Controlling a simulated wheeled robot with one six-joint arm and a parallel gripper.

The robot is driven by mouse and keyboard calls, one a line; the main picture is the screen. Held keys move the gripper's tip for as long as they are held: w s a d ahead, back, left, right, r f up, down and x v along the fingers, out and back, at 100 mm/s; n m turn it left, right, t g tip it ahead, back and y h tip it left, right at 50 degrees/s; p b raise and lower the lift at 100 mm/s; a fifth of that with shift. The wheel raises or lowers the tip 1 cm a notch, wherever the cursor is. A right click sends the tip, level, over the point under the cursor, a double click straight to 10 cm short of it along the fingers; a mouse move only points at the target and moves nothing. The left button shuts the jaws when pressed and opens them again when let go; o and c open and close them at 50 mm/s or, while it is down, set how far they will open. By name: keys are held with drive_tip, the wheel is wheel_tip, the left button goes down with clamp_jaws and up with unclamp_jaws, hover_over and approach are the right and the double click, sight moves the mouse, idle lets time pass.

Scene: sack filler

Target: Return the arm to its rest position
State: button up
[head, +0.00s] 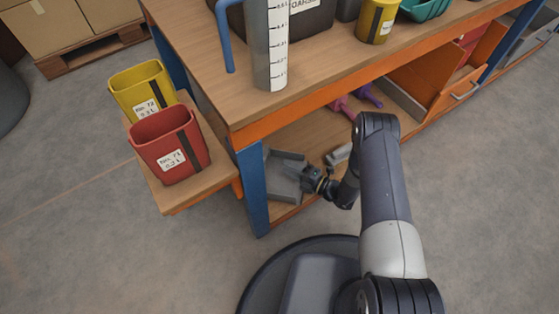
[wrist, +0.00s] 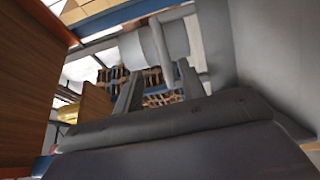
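My arm reaches down from the right in the head view to the lower shelf (head: 310,150) of the workbench. My gripper (head: 306,176) is low at the shelf's front left, right beside a grey open-sided tray or scoop (head: 284,165); I cannot tell whether they touch. In the wrist view my gripper's two fingers (wrist: 159,88) stand apart, with background showing between them. A pale grey cylindrical part (wrist: 150,45) lies just beyond the fingertips. Grey walls fill the right of that view.
A blue bench leg (head: 252,190) stands left of my gripper, with the bench top (head: 335,65) overhead. A red bin (head: 170,145) and a yellow bin (head: 143,90) sit on a side ledge. Pink and purple scoops lie farther back. Floor at right is clear.

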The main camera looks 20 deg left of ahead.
drive_tip(key=shift+s+d, duration=0.15)
drive_tip(key=shift+d, duration=0.25)
drive_tip(key=shift+a, duration=0.1)
drive_tip(key=b+x, duration=0.4)
drive_tip(key=x, duration=0.8)
drive_tip(key=shift+f, duration=0.15)
